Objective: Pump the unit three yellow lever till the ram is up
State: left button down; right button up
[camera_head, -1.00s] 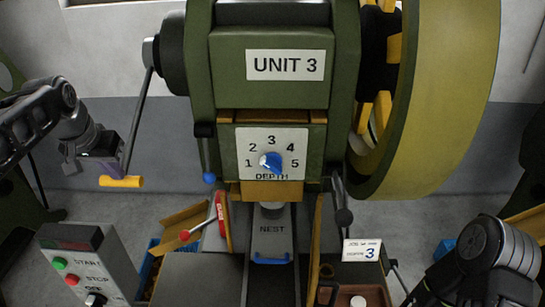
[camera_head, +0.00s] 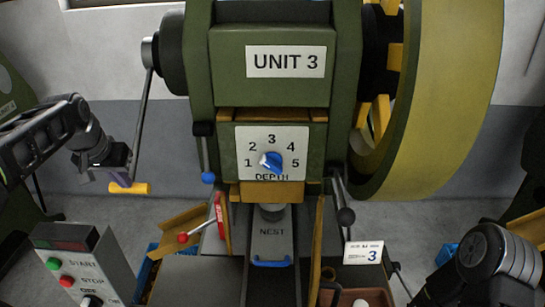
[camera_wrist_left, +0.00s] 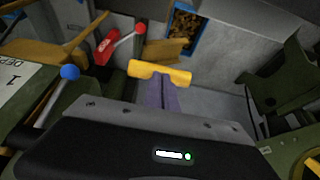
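The green press marked UNIT 3 (camera_head: 285,85) stands in the middle of the head view. Its lever, a thin grey rod on the left side, hangs down and slightly left, ending in a yellow handle (camera_head: 130,188). My left gripper (camera_head: 120,178) is at this handle; in the left wrist view its purple fingers (camera_wrist_left: 161,92) are closed together on the yellow handle (camera_wrist_left: 160,72). The ram's dark lower end (camera_head: 271,212) shows below an orange block, low over the nest (camera_head: 272,232). My right arm is at lower right; its gripper is not visible.
A control box (camera_head: 85,265) with green and red buttons stands at lower left. A red-knobbed lever (camera_head: 183,238) and a blue-knobbed lever (camera_head: 208,177) are right of the yellow handle. A large yellow-green flywheel (camera_head: 440,100) is at right. Grey floor lies below the handle.

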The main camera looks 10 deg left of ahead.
pick_arm(q)
jog(key=x, duration=0.3)
jog(key=shift+w+f+b, duration=0.15)
jog(key=shift+b, duration=0.2)
jog(key=shift+w+f, duration=0.1)
jog(key=shift+f, duration=0.1)
dwell(0.7)
jog(key=p+v, duration=0.2)
jog(key=v, duration=0.4)
jog(key=shift+s, duration=0.25)
